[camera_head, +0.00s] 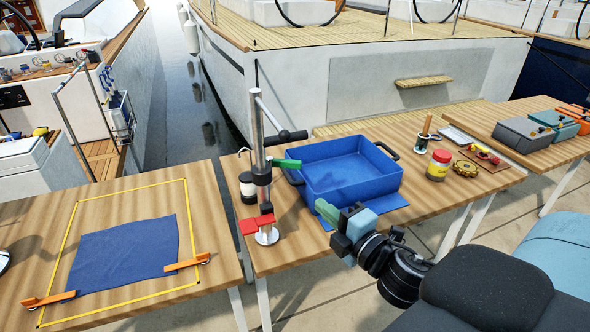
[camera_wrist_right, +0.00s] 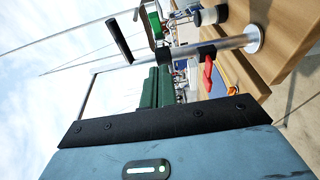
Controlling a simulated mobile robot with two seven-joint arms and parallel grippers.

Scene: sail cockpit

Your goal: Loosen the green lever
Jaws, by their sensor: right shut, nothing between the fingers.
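The green lever (camera_head: 286,164) sticks out to the right from a collar on an upright metal post (camera_head: 258,130). In the right wrist view the green lever (camera_wrist_right: 155,27) shows beyond the fingertips, near the top. A red lever (camera_head: 249,225) sits low on the same post, just above its round base. My right gripper (camera_head: 326,212) is in front of the blue tub, to the right of the post and lower in the picture than the green lever, apart from it. Its green fingers (camera_wrist_right: 158,78) are shut and empty. My left gripper is not in view.
A blue tub (camera_head: 345,193) stands right of the post. A black-lidded jar (camera_head: 247,188) is close behind the post. A black-gripped crossbar (camera_head: 287,137) juts right above the green lever. A left table holds a blue cloth (camera_head: 125,253) inside a yellow frame.

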